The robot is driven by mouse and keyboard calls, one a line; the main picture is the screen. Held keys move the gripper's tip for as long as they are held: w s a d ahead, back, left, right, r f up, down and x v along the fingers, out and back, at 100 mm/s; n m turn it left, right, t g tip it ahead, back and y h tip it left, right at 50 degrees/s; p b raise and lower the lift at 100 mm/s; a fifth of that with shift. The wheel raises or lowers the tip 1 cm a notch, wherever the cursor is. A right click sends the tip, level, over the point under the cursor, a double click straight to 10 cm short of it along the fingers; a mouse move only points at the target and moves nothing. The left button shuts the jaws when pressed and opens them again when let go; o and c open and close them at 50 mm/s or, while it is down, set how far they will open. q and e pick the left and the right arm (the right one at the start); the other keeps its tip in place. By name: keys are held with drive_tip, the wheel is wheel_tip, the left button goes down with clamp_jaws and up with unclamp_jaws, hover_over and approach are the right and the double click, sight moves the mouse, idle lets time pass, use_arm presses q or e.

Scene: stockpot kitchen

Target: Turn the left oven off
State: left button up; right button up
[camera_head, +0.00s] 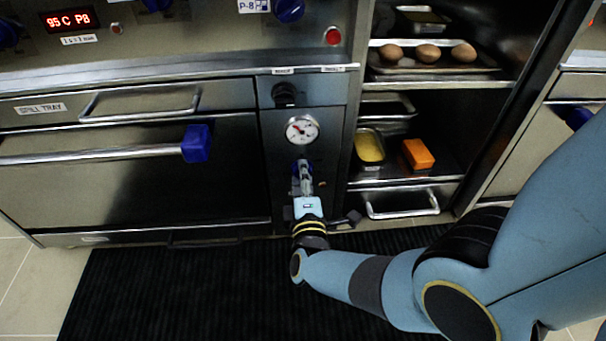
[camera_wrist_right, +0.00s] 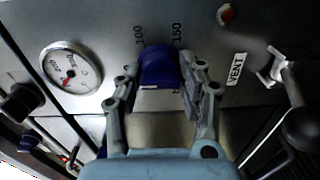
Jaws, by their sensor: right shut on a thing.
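The left oven (camera_head: 140,190) stands on the left, with a steel door handle (camera_head: 90,154) that ends in a blue block (camera_head: 196,144). Its narrow control panel carries a round dial gauge (camera_head: 302,130) and a black knob (camera_head: 285,95). My right gripper (camera_head: 302,170) is at this panel below the gauge and largely hides the knob there. In the right wrist view a blue dial knob (camera_wrist_right: 159,66) with a white mark sits between the fingers of my right gripper (camera_wrist_right: 160,80), which is shut on it. Scale numbers 100 and 150 show beside the knob. My left gripper is out of view.
Shelves at right hold eggs (camera_head: 428,53), a yellow-filled tray (camera_head: 369,147) and an orange block (camera_head: 418,154). A black mat (camera_head: 190,285) covers the floor.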

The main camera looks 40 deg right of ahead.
drive_tip(key=shift+s+f+n, duration=0.1)
drive_tip(key=shift+n, duration=0.2)
drive_tip(key=o, duration=1.1)
drive_tip(key=v, duration=0.7)
drive_tip(key=shift+s, duration=0.2)
drive_tip(key=shift+a, duration=0.15)
